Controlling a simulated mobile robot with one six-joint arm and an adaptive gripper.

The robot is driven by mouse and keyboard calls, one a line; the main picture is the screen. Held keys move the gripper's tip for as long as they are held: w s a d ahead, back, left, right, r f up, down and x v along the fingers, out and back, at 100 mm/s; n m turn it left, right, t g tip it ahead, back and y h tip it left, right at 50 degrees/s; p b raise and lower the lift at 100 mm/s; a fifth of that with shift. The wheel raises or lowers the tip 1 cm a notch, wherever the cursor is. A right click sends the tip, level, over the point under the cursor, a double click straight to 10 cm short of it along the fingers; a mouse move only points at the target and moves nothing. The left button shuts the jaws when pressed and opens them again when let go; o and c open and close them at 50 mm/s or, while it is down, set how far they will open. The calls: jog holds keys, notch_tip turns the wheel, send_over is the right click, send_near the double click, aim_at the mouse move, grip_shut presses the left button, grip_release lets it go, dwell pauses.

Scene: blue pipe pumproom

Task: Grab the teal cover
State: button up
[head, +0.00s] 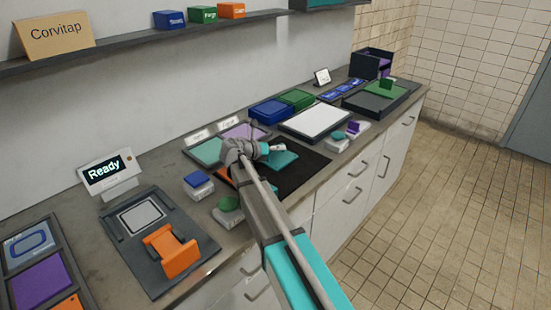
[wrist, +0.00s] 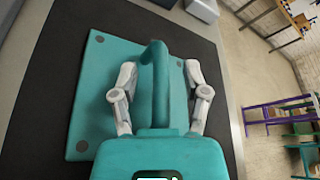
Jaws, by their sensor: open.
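The teal cover (head: 283,163) lies on a black mat (head: 305,178) on the counter. In the wrist view the teal cover (wrist: 88,110) is a flat plate with dark round spots at its corners and a raised teal handle (wrist: 155,75). My gripper (wrist: 160,80) is open, with one finger on each side of the handle and a visible gap at both sides. In the head view my gripper (head: 275,148) is over the cover, and my arm hides part of the mat. My gripper's teal body hides the near part of the cover in the wrist view.
Green and purple panels (head: 243,134) lie behind the mat. A white-topped tray (head: 316,121) is to its right. Small blue (head: 198,181) and green (head: 228,205) knobbed blocks stand to the left, near a dark fixture with an orange bracket (head: 172,252). A "Ready" display (head: 104,170) stands behind.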

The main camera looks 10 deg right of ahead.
dwell(0.4)
grip_shut()
